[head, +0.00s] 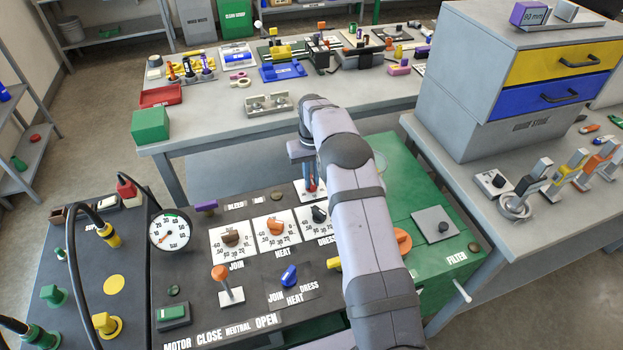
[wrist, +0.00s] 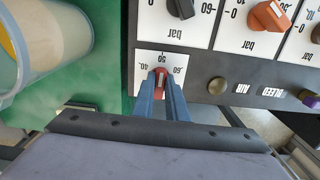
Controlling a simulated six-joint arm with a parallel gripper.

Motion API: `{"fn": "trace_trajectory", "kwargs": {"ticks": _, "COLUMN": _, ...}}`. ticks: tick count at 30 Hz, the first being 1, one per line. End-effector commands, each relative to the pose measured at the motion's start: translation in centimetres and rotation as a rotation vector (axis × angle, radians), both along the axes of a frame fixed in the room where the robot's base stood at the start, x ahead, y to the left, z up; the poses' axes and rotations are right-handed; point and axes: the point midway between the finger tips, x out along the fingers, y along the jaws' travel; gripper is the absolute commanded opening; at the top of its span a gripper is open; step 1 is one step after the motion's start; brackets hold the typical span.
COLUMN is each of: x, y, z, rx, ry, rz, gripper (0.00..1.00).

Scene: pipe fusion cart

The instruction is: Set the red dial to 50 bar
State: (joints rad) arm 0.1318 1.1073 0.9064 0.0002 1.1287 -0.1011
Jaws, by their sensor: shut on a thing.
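The red dial (wrist: 160,82) sits on a small white scale plate (wrist: 147,58) marked 40, 50 and 60. My gripper (wrist: 160,92) is shut on the red dial, with one blue finger on each side of it. A pale mark on the dial runs roughly toward the 50, but the fingers hide part of it and I cannot read the exact setting. In the head view, my gripper (head: 312,182) reaches down at the back of the black control panel, and the plate (head: 300,190) is partly hidden by it.
Close by are a black dial (wrist: 181,8), an orange dial (wrist: 270,15) and a brass button (wrist: 217,86). The head view shows a pressure gauge (head: 170,230), a blue knob (head: 289,275) and an orange-topped lever (head: 220,273) on the panel.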

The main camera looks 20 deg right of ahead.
Motion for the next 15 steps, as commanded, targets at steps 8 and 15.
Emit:
{"fn": "trace_trajectory", "kwargs": {"ticks": 8, "x": 0.11, "y": -0.03, "z": 0.18, "rx": -0.001, "ry": -0.004, "rz": 0.032, "gripper": 0.0}}
{"fn": "trace_trajectory", "kwargs": {"ticks": 15, "x": 0.12, "y": -0.03, "z": 0.19, "rx": -0.001, "ry": -0.004, "rz": 0.032, "gripper": 0.0}}
